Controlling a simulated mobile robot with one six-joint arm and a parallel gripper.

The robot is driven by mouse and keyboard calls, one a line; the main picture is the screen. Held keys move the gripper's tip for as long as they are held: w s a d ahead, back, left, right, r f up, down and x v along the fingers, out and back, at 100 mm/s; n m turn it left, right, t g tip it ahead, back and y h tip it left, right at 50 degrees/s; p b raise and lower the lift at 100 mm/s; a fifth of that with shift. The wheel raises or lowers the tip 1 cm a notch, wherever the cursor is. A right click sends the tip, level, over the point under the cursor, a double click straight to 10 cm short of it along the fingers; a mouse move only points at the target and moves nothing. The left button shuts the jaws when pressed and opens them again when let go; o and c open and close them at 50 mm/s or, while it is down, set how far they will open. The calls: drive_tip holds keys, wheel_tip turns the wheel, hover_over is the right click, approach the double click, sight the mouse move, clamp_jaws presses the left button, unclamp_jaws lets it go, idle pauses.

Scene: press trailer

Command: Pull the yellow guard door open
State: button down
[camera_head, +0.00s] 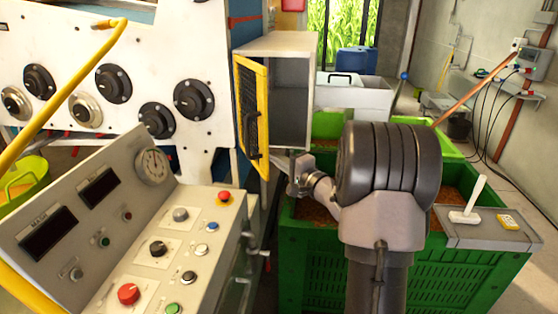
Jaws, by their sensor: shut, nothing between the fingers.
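The yellow guard door (262,124) is a yellow frame with a dark mesh panel and a dark handle. It is hinged on the left side of a grey box (281,42) and stands swung open to the left. The box's front is uncovered and its inside shows. My gripper (284,163) is just right of the door's lower edge, below the box. It is shut and holds nothing. Its fingers are small in the picture, and I cannot tell whether they touch the door. My thick dark arm covers part of the view to the right.
A control panel (84,270) with gauges, knobs and red buttons fills the lower left. A white machine with round black dials stands behind it. A green crate (305,270) of brown granules stands under my arm.

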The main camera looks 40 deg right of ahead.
drive_tip(key=w+a+h+b, duration=0.1)
drive_tip(key=w+a+b, duration=0.1)
drive_tip(key=a, duration=0.4)
drive_tip(key=w+a+m+h+b, duration=0.1)
drive_tip(key=w+a+b, duration=0.2)
drive_tip(key=a+b, duration=0.2)
drive_tip(key=shift+w+a+m, duration=0.2)
drive_tip(key=shift+a+m, duration=0.1)
drive_tip(key=shift+a, duration=0.9)
